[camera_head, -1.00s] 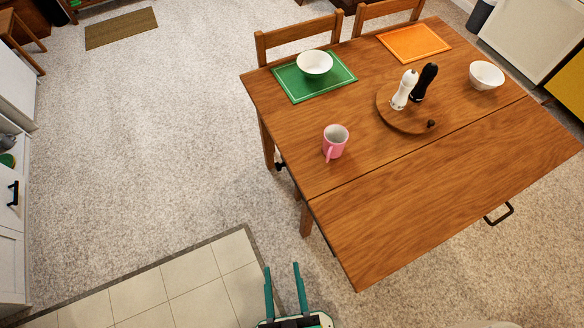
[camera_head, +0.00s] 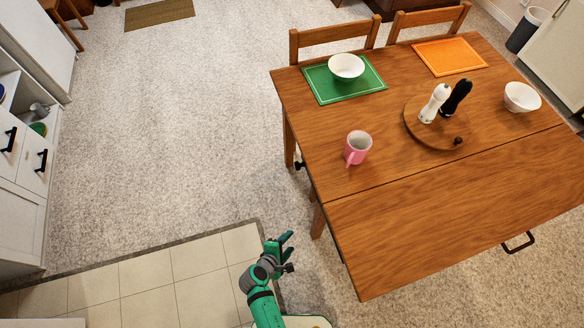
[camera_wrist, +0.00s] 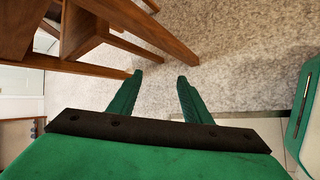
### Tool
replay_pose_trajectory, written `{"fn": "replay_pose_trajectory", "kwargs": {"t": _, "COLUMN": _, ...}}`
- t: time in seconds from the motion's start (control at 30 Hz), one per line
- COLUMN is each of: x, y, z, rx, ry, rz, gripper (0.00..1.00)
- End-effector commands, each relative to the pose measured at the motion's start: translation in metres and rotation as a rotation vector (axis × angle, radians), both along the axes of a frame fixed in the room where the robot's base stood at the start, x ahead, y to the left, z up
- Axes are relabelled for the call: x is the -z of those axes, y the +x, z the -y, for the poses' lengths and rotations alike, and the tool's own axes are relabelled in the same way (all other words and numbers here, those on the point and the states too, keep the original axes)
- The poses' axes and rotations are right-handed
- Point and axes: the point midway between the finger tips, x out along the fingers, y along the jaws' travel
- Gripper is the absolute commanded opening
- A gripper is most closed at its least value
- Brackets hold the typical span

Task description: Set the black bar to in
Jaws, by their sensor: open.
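A black bar (camera_head: 518,243), shaped like a bent pull, sticks out below the right front edge of the wooden table (camera_head: 430,225). A smaller black fitting (camera_head: 300,165) shows under the table's left edge; I cannot tell whether the two are joined. My gripper (camera_head: 285,252) is over the floor left of the table's near corner, well away from the bar and pointing right toward the table. In the wrist view my gripper (camera_wrist: 161,78) has its two fingers apart with only carpet between them. The bar cannot be made out in the wrist view.
On the table are a pink mug (camera_head: 357,148), white and black mills on a round board (camera_head: 420,134), two bowls and two placemats. Two chairs (camera_head: 335,38) stand behind. Table legs (camera_wrist: 120,35) are close in the wrist view. Carpet left of the table is clear.

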Motion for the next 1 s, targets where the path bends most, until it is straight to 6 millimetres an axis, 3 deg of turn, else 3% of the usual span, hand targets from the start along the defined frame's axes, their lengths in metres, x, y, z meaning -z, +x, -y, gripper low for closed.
{"fn": "replay_pose_trajectory", "kwargs": {"t": 0.03, "x": -0.002, "y": 0.021, "z": -0.003, "rx": -0.024, "ry": -0.089, "rz": -0.016, "gripper": 0.45}}
{"fn": "replay_pose_trajectory", "kwargs": {"t": 0.17, "x": -0.018, "y": 0.061, "z": -0.006, "rx": -0.06, "ry": -0.332, "rz": -0.069, "gripper": 0.45}}
{"fn": "replay_pose_trajectory", "kwargs": {"t": 0.27, "x": -0.042, "y": 0.092, "z": -0.012, "rx": -0.066, "ry": -0.514, "rz": -0.098, "gripper": 0.45}}
{"fn": "replay_pose_trajectory", "kwargs": {"t": 0.5, "x": -0.125, "y": 0.149, "z": -0.046, "rx": -0.009, "ry": -0.897, "rz": -0.144, "gripper": 0.45}}
{"fn": "replay_pose_trajectory", "kwargs": {"t": 0.6, "x": -0.157, "y": 0.161, "z": -0.062, "rx": 0.032, "ry": -1.004, "rz": -0.154, "gripper": 0.45}}
{"fn": "replay_pose_trajectory", "kwargs": {"t": 0.73, "x": -0.185, "y": 0.168, "z": -0.076, "rx": 0.077, "ry": -1.086, "rz": -0.161, "gripper": 0.45}}
{"fn": "replay_pose_trajectory", "kwargs": {"t": 0.87, "x": -0.196, "y": 0.17, "z": -0.08, "rx": 0.098, "ry": -1.121, "rz": -0.166, "gripper": 0.45}}
{"fn": "replay_pose_trajectory", "kwargs": {"t": 1.0, "x": -0.198, "y": 0.176, "z": -0.07, "rx": 0.102, "ry": -1.125, "rz": -0.168, "gripper": 0.45}}
